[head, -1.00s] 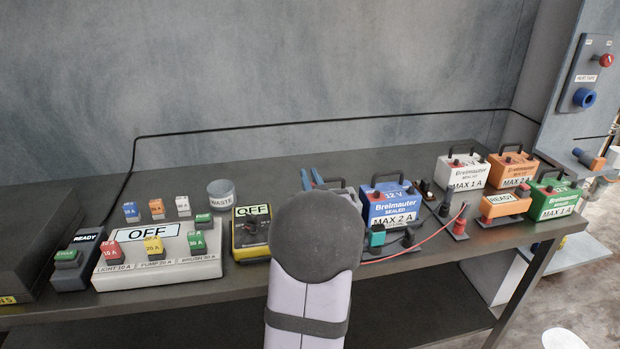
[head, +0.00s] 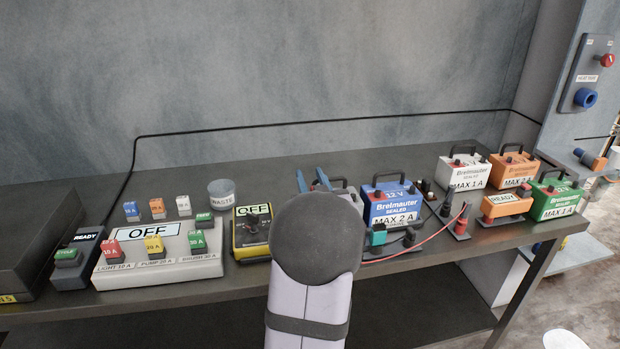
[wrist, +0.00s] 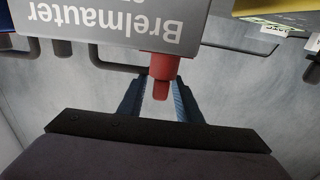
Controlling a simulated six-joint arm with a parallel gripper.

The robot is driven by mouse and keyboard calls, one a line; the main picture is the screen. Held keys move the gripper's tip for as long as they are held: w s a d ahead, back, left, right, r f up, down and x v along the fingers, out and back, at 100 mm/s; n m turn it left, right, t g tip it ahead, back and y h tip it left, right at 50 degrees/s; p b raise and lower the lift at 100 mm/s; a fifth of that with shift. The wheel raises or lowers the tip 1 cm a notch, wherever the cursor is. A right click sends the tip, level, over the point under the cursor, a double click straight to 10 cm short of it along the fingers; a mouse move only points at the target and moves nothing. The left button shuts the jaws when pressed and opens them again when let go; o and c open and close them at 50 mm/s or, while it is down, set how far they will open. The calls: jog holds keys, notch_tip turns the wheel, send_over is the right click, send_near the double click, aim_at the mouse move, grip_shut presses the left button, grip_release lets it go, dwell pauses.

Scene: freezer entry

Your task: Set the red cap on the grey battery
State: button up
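The grey battery (wrist: 100,22), labelled Brelmauter, fills the top of the wrist view upside down. In the head view my arm hides most of it; its grey top (head: 345,187) shows just behind the arm. The red cap (wrist: 162,66) is between the blue fingertips of my gripper (wrist: 162,80), which meet its sides. The cap overlaps the edge of the battery in the wrist view; whether they touch, I cannot tell. In the head view only the blue fingers (head: 320,180) show above my arm, and the cap is hidden.
A blue battery (head: 392,203) stands just right of the grey one. A yellow OFF box (head: 251,240) is close on the left. White (head: 468,177), orange (head: 514,166) and green (head: 556,200) batteries stand farther right. Red and black leads lie in front.

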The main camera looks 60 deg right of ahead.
jog(key=b+v, duration=0.1)
jog(key=v, duration=0.6)
jog(key=shift+s+a+r, duration=0.1)
jog(key=shift+a, duration=0.05)
dwell(0.6)
